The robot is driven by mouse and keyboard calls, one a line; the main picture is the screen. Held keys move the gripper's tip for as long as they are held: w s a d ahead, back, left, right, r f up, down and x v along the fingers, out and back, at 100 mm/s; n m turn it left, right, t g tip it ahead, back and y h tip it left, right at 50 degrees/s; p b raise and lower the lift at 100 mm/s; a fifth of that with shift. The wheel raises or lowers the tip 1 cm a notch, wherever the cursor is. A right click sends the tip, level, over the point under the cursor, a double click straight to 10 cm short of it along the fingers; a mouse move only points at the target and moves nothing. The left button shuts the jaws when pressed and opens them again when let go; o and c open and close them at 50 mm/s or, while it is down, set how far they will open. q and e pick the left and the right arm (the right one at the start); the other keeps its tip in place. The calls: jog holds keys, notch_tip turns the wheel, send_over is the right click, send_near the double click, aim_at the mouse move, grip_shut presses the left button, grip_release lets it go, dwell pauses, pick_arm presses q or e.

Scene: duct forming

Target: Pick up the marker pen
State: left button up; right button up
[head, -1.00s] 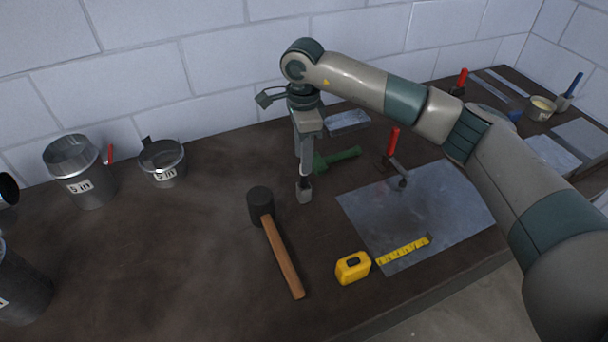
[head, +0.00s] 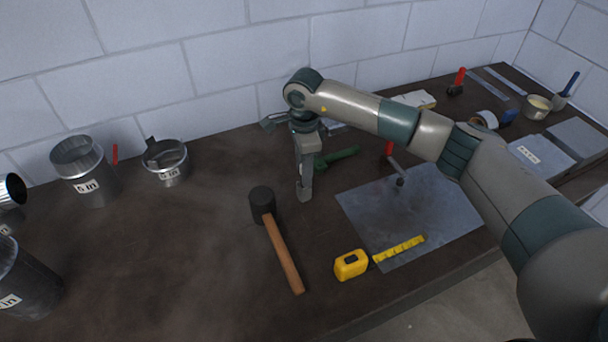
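I cannot clearly make out a marker pen in the head view; it may be hidden by my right gripper or arm. My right gripper (head: 304,194) points straight down, its fingertips low over the bench just right of the mallet head. The fingers overlap from this angle, so I cannot tell whether they are open or shut, or whether anything is between them. My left gripper is not in view.
A mallet (head: 281,253) lies left of the gripper. A green-handled tool (head: 338,157) lies behind it. A metal sheet (head: 430,215), a yellow tape measure (head: 351,264) and a red-handled tool (head: 390,149) are to the right. Metal ducts (head: 86,172) stand left. The left-centre bench is clear.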

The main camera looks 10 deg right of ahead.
jog(key=shift+f, duration=0.8)
jog(key=shift+c, duration=0.3)
grip_shut()
jog(key=shift+r, duration=0.1)
jog(key=shift+r, duration=0.45)
notch_tip(320, 180, up, 7)
jog(key=b, duration=0.4)
jog(key=shift+r, duration=1.05)
jog(key=shift+s+d+f, duration=0.1)
